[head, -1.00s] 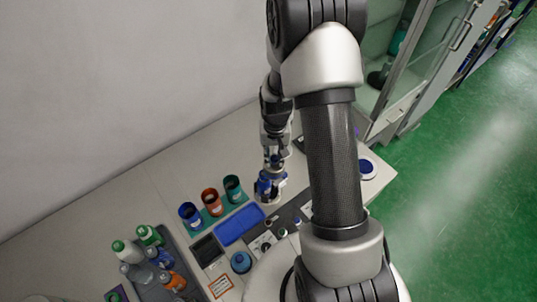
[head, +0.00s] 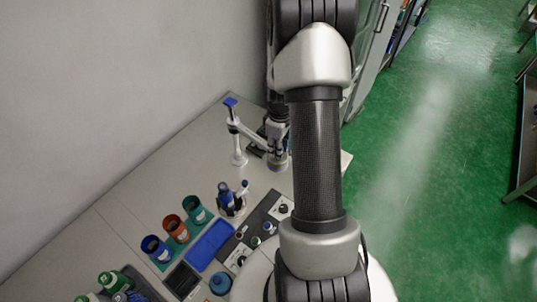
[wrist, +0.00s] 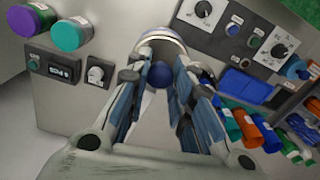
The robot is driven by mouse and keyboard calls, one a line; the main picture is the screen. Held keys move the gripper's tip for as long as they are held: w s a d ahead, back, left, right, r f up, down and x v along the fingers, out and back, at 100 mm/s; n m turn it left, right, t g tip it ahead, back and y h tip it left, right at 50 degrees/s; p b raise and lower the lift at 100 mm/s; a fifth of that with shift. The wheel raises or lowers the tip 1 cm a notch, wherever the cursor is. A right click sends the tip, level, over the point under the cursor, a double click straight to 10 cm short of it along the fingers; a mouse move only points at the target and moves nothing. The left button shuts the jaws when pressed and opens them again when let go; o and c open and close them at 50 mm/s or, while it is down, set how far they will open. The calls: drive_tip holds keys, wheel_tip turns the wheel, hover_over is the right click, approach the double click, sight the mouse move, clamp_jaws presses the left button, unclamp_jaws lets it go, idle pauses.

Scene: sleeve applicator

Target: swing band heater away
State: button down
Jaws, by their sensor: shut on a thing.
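A slim post with a blue top (head: 231,102) stands on the bench on a round base, and a pale swing arm (head: 252,137) reaches right from it. The band heater (head: 278,163), a rounded metal part, is at the arm's far end. In the wrist view the metallic ring of the heater (wrist: 160,36) shows beyond my fingers. My gripper (wrist: 160,82) is shut on a dark blue round knob (wrist: 160,75) just in front of that ring. The head view shows my gripper only partly, above the heater. A fixture with blue parts (head: 228,195) stands uncovered nearer on the bench.
Teal, orange and blue cups (head: 173,226) and a blue tray (head: 210,244) lie toward the near left. A dark control panel (head: 262,222) with knobs runs beside the tray. The wall is at left. Bench space around the post base is clear.

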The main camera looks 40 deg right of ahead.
drive_tip(key=shift+w+d+r+n, duration=0.1)
drive_tip(key=shift+w+d+n, duration=0.15)
drive_tip(key=shift+d+n, duration=0.45)
drive_tip(key=shift+d, duration=0.2)
drive_tip(key=c, duration=1.4)
unclamp_jaws()
wheel_tip(320, 180, up, 12)
